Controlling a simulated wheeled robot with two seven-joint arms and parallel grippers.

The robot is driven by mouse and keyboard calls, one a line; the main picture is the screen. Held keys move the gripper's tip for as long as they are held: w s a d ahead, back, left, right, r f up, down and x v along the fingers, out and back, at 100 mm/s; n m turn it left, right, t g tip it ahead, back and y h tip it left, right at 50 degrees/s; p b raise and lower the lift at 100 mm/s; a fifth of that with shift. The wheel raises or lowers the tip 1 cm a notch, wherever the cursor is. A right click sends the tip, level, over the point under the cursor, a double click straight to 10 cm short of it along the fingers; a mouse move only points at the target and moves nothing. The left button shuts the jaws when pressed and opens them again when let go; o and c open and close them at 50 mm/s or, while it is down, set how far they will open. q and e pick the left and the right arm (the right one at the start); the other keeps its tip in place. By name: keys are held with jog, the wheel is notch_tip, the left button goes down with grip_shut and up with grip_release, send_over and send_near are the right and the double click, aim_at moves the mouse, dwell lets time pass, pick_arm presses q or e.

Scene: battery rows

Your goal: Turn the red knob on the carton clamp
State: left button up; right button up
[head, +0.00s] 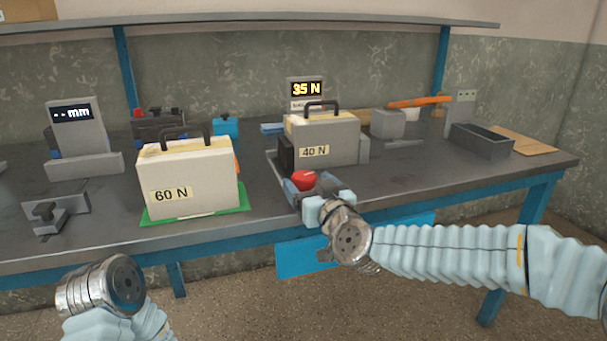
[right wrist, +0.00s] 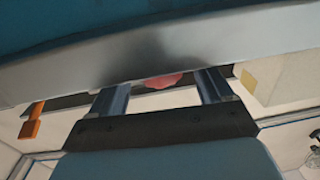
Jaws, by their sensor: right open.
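The red knob (head: 304,180) sits at the front of the carton clamp (head: 286,155), near the table's front edge. The clamp stands around a grey carton marked 40 N (head: 335,135), and a display behind it (head: 306,90) reads 35 N. My right gripper (head: 303,193) is at the knob and hides its lower part. In the right wrist view the knob (right wrist: 163,81) shows between the tips of the two open fingers; I cannot tell whether they touch it. Of my left arm only the wrist end shows at the lower left; its gripper is not in view.
A white carton marked 60 N (head: 188,178) stands on a green mat (head: 150,219) to the left. A small grey vise (head: 45,218) sits at the far left. A dark open box (head: 482,142) and an orange-handled tool (head: 420,102) lie to the right.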

aim_at(308, 186)
jog(key=shift+x, duration=1.7)
jog(key=shift+c, duration=0.3)
jog(key=c, duration=0.9)
jog(key=shift+a+r+m+h+p, duration=0.15)
jog(key=shift+m+h+p, duration=0.15)
jog(key=shift+h+p, duration=0.25)
jog(key=shift+t+h, duration=0.25)
jog(key=shift+t, duration=0.05)
jog(key=o, duration=1)
jog(key=shift+c, duration=0.2)
